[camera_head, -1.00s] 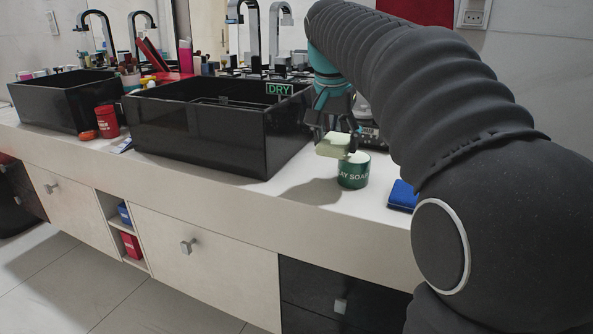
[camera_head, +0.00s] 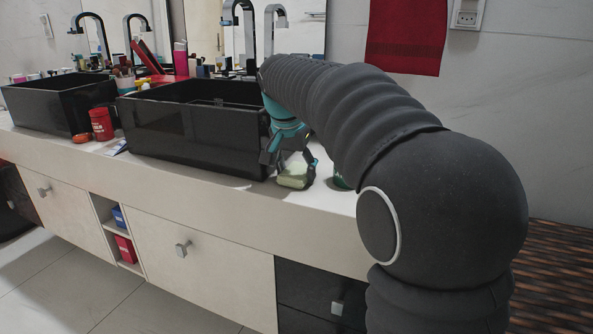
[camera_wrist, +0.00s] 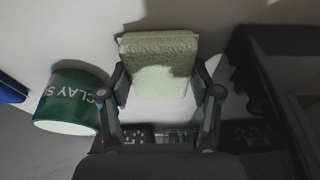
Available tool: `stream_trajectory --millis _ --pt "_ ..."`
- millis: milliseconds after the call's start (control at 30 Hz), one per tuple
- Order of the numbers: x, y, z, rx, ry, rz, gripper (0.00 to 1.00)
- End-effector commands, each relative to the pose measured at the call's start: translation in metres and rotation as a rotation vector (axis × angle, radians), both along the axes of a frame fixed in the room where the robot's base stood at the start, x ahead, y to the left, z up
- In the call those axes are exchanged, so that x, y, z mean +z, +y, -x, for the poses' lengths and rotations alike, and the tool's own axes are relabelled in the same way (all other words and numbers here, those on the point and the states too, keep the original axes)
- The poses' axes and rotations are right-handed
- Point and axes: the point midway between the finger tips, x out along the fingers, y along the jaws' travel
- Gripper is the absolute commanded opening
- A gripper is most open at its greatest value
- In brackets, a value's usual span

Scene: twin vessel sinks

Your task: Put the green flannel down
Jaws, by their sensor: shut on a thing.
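The green flannel (camera_head: 296,177) is a pale green folded pad, low over the white counter (camera_head: 230,185) just right of the near black basin. My gripper (camera_head: 291,165) is shut on it. In the wrist view the flannel (camera_wrist: 160,62) sits between the two fingers of my gripper (camera_wrist: 161,84), one on each side. I cannot tell whether its underside touches the counter. My arm hides part of the counter behind it.
A green clay soap pot (camera_wrist: 65,101) stands close beside the flannel, mostly hidden by my arm in the head view (camera_head: 339,182). The near black basin (camera_head: 190,135) is on the other side. A blue thing (camera_wrist: 11,91) lies beyond the pot.

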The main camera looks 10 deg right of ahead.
Motion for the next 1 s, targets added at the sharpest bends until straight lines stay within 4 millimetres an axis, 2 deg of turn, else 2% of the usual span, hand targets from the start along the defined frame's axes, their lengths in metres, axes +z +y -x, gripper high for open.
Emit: stream_trajectory --millis 267,300,400,767,867,1000 --pt "-0.002 0.000 0.000 0.000 0.000 0.000 0.36" --pt "-0.003 0.000 0.000 0.000 0.000 0.000 0.66" --pt "-0.002 0.000 0.000 0.000 0.000 0.000 0.89" --pt "0.001 0.000 0.000 0.001 -0.001 0.001 0.89" --pt "0.009 0.001 0.001 0.002 -0.003 0.000 0.89" --pt "0.030 0.006 0.006 0.002 -0.004 0.000 0.89"
